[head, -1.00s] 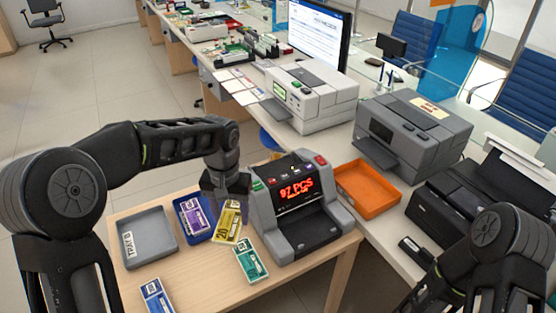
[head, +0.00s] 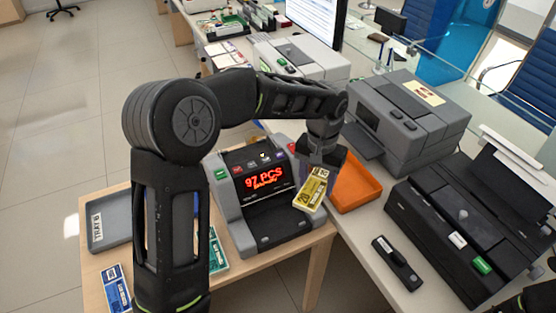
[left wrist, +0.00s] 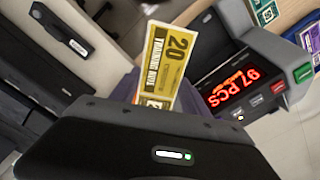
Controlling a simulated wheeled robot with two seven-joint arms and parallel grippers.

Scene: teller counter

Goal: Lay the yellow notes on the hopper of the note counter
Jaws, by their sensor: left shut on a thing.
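The yellow notes (head: 312,190) are a flat bundle marked 20, tilted and held in the air. They show in front of the right side of the note counter (head: 240,212), beside the orange tray. My left gripper (head: 320,170) is shut on one end of the bundle. In the left wrist view the notes (left wrist: 168,55) stick out past the gripper, and the counter (left wrist: 222,72) is to their right, its red display reading 97 PCS. I cannot tell the exact height of the notes above the counter. My right gripper is out of view.
An orange tray (head: 356,184) lies right of the counter. A grey tray (head: 110,222), blue notes (head: 114,289) and partly hidden green notes (head: 217,250) are at the left. Grey and black machines stand to the right. My left arm covers much of the small table.

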